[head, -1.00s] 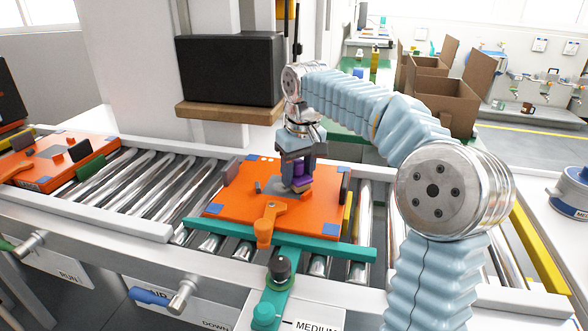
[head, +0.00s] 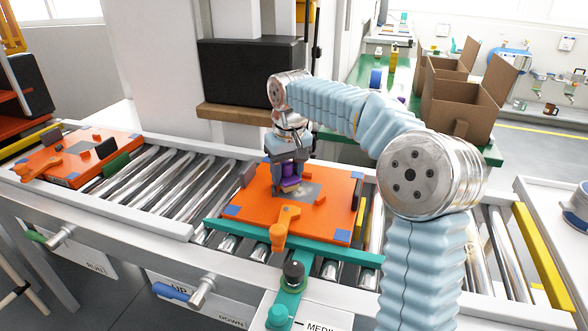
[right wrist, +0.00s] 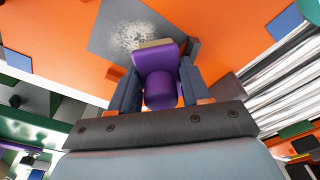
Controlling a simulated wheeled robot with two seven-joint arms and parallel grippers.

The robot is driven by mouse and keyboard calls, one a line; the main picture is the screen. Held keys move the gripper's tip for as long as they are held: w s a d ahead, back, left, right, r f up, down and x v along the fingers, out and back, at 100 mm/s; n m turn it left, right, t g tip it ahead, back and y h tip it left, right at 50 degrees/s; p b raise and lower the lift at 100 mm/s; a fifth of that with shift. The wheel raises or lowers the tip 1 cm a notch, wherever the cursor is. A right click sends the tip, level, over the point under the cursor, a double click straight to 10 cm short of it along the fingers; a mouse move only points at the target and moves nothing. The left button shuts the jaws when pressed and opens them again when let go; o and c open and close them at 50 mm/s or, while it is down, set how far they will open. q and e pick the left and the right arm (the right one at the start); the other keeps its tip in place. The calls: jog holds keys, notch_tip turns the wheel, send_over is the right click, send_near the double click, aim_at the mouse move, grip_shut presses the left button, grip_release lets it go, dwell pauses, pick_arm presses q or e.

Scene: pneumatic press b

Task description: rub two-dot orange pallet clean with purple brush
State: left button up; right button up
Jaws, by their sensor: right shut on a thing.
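An orange pallet (head: 325,215) with blue corner pads lies on the roller conveyor in the middle of the head view; it also fills the top of the right wrist view (right wrist: 50,35). I cannot make out its dots. A grey patch (head: 309,191) lies on its top, and pale speckled dirt (right wrist: 132,36) shows on this patch in the right wrist view. My right gripper (head: 288,174) is shut on the purple brush (right wrist: 162,75), low over the left part of the patch. The tan bristle end is at the patch; contact is hard to tell. My left gripper is out of view.
An orange clamp (head: 284,222) and a teal bar (head: 330,252) are at the pallet's front edge. A black block on a wooden board (head: 245,112) hangs behind it. Another orange pallet (head: 75,165) is at the left. Bare rollers (head: 165,180) lie between.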

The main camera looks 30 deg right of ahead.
aim_at(286, 163)
jog(key=shift+w+a, duration=0.1)
jog(key=shift+a, duration=0.05)
jog(key=shift+r, duration=2.95)
jog(key=shift+r, duration=1.5)
jog(key=f+b, duration=0.4)
jog(key=f, duration=0.1)
jog(key=shift+s+f, duration=0.2)
jog(key=shift+f, duration=0.1)
jog(key=shift+f+b, duration=0.55)
jog(key=shift+f, duration=0.45)
